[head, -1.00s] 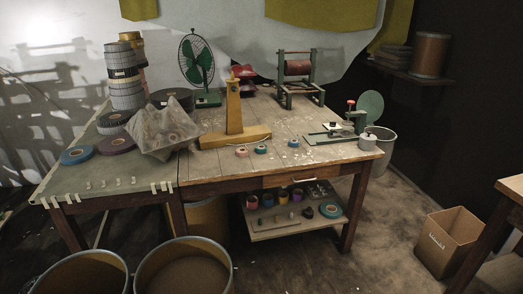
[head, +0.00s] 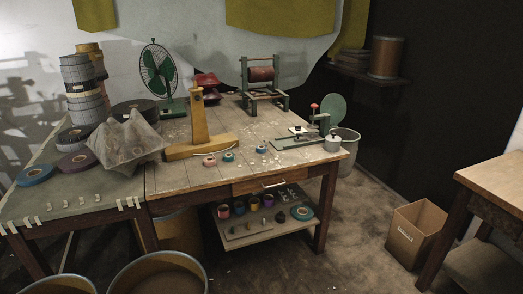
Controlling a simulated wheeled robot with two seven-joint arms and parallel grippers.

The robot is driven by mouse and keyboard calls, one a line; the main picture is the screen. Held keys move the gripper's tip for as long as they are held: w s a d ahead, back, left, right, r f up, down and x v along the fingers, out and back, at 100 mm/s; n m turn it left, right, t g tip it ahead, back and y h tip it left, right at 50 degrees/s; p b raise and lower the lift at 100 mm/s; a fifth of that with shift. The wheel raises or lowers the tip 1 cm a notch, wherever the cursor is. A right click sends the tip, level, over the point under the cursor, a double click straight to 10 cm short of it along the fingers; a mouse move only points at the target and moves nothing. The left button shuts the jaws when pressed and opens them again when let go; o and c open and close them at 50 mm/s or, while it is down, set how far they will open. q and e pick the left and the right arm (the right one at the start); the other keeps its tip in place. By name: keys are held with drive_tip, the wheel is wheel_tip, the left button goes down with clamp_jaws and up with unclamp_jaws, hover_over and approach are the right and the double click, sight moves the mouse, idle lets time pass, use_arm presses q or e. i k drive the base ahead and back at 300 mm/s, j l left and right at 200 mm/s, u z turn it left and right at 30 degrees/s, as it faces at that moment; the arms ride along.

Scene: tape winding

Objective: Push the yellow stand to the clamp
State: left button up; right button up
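The yellow stand (head: 200,124) is an upright post on a long, low yellow base. It stands upright near the middle of the wooden table (head: 180,178). The green clamp device (head: 305,135), with a red knob and a green disc behind it, sits at the table's right end. Neither of my grippers shows in the head view.
Small tape rolls (head: 229,157) lie between the stand and the table's front edge. A grey crumpled object (head: 127,145) is left of the stand. A winding frame (head: 263,88) and a green fan (head: 157,75) stand behind. A cardboard box (head: 416,232) sits on the floor at right.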

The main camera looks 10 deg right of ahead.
sight(201, 144)
drive_tip(key=i+l, duration=0.25)
drive_tip(key=i, duration=0.25)
drive_tip(key=i+l, duration=0.25)
drive_tip(key=i, duration=0.3)
drive_tip(key=i+l, duration=0.25)
drive_tip(key=i, duration=0.25)
